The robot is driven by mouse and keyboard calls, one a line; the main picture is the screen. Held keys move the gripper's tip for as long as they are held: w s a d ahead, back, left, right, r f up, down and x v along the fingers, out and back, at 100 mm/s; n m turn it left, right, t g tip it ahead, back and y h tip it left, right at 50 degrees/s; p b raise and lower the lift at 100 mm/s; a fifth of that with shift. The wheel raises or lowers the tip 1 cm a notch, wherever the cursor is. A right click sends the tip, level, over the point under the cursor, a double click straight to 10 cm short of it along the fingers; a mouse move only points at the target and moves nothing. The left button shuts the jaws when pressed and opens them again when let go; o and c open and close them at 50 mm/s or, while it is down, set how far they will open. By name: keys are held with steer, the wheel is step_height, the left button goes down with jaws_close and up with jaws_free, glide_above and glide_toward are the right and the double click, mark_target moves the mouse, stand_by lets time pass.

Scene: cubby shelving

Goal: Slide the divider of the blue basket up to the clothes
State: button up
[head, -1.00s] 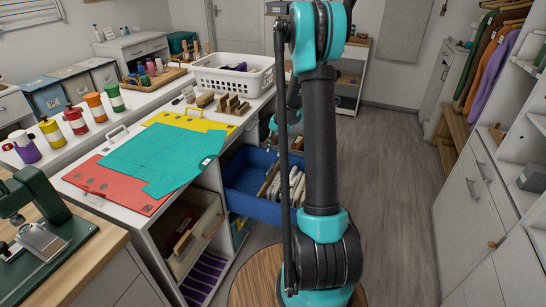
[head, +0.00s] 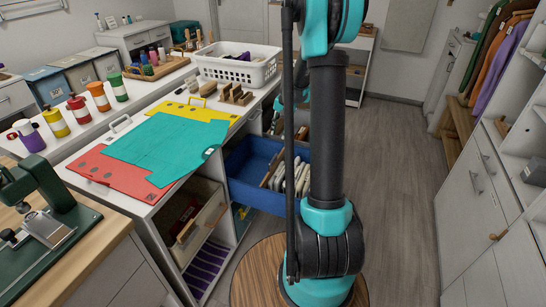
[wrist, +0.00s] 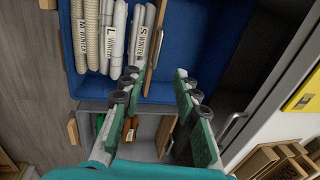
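The blue basket (head: 243,190) sticks out of the shelving unit's side, and it also shows in the wrist view (wrist: 205,45). Light rolled clothes with size labels (wrist: 114,35) lie at its left in the wrist view. The divider (wrist: 151,55) is a thin wooden board just right of the clothes, close beside the last roll. To its right the basket is empty. My gripper (wrist: 157,80) is open, its fingers apart at the near end of the basket. The divider's near end shows between them, nearer the left finger. In the head view my arm hides the gripper.
A grey bin (wrist: 148,128) with a few items sits beside the basket, beneath my fingers. A worktop with coloured boards (head: 165,145) and a white laundry basket (head: 238,68) stands left of my arm. The floor at right (head: 395,190) is clear.

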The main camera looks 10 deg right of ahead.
mark_target(272, 161)
steer(key=f, duration=0.5)
steer(key=w+a+f, duration=0.1)
steer(key=f, duration=0.4)
steer(key=a+f, duration=0.1)
steer(key=f, duration=0.4)
steer(key=shift+w+a+f, duration=0.25)
steer(key=shift+w+f, duration=0.05)
steer(key=shift+w, duration=0.1)
steer(key=shift+c, duration=0.5)
jaws_close()
